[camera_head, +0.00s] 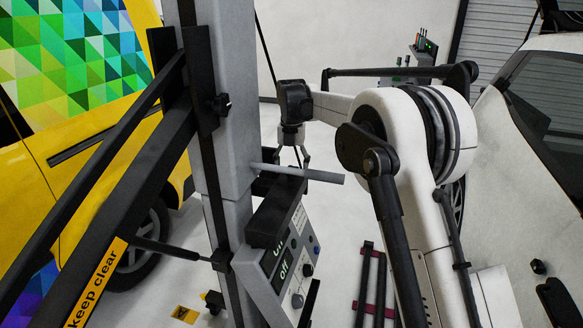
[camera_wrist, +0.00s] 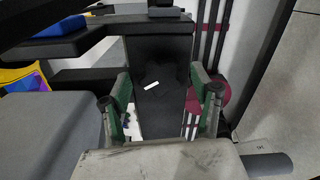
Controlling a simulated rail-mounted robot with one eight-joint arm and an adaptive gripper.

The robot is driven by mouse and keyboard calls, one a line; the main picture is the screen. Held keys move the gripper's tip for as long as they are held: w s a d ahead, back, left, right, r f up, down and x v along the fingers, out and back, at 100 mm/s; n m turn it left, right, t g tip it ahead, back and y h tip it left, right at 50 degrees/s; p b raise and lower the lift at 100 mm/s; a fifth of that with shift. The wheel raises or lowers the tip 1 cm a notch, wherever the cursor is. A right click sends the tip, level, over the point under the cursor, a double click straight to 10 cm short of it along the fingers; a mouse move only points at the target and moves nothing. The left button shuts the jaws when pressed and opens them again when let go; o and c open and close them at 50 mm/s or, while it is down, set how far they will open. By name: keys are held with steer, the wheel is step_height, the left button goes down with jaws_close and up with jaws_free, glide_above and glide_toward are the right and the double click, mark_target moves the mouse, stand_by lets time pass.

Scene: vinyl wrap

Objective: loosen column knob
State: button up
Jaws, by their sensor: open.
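A black knob (camera_head: 221,104) sticks out from the side of the grey column (camera_head: 228,150) in the head view. My gripper (camera_head: 293,160) is to the right of the column, pointing down with its fingers apart, just above a grey rod and a black block. In the wrist view my gripper (camera_wrist: 160,88) is open, with a dark lobed knob (camera_wrist: 158,76) bearing a white mark between and beyond its fingers. The fingers do not appear to touch it. I cannot tell whether both views show the same knob.
A grey rod (camera_head: 325,177) and a black block (camera_head: 270,222) lie close to my gripper. A control panel (camera_head: 290,270) with dials is below. A yellow car (camera_head: 130,185) stands left, a light car (camera_head: 540,130) right. Black diagonal bars (camera_head: 110,200) cross the left.

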steer(key=shift+r, duration=0.1)
step_height(320, 180, up, 12)
stand_by(0.5)
steer(key=shift+d, duration=0.1)
